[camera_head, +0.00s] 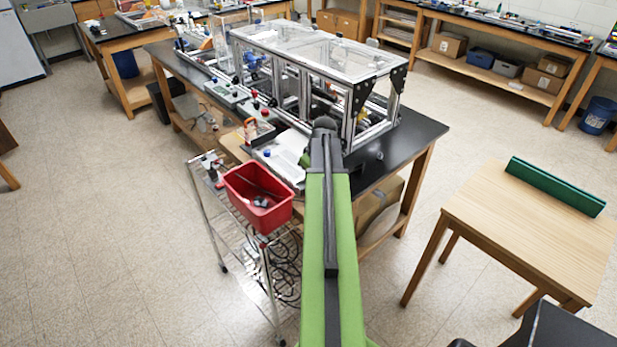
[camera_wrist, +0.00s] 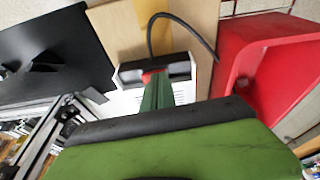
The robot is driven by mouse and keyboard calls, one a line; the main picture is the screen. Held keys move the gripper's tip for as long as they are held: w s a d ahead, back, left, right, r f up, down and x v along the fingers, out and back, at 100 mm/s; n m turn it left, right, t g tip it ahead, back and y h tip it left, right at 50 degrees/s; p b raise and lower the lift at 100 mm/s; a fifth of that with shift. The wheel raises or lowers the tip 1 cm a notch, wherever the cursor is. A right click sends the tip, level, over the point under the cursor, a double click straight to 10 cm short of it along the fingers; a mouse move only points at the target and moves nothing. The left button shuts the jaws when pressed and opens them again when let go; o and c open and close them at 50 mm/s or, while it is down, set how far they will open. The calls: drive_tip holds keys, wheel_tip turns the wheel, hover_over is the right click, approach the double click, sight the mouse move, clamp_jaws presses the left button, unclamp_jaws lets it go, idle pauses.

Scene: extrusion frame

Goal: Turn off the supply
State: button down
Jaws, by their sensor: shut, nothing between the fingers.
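A white box that looks like the supply (camera_head: 284,158) stands at the near end of the black bench. In the wrist view the supply (camera_wrist: 126,103) shows a dark panel (camera_wrist: 181,69) and a black cable. A small red part, possibly its switch (camera_wrist: 150,75), lies at the panel's middle. My gripper (camera_wrist: 155,82) is shut and empty, its green fingers pointing at this red part. Its tip overlaps the red part in the picture; I cannot tell whether they touch. In the head view my arm hides most of the gripper and the supply's right side.
A red bin (camera_head: 258,203) sits on a wire cart (camera_head: 212,215) left of my arm. A clear-topped aluminium extrusion frame (camera_head: 300,55) stands on the black bench (camera_head: 415,135) beyond. A wooden table (camera_head: 530,225) is at the right, with open floor between.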

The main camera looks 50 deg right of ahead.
drive_tip(key=shift+s+d, duration=0.2)
drive_tip(key=shift+d, duration=0.5)
drive_tip(key=shift+r+p, duration=0.6)
drive_tip(key=shift+p, duration=0.05)
drive_tip(key=d+p+v, duration=0.1)
drive_tip(key=p+v, duration=1.1)
drive_tip(key=shift+w+r, duration=0.2)
drive_tip(key=shift+r, duration=0.3)
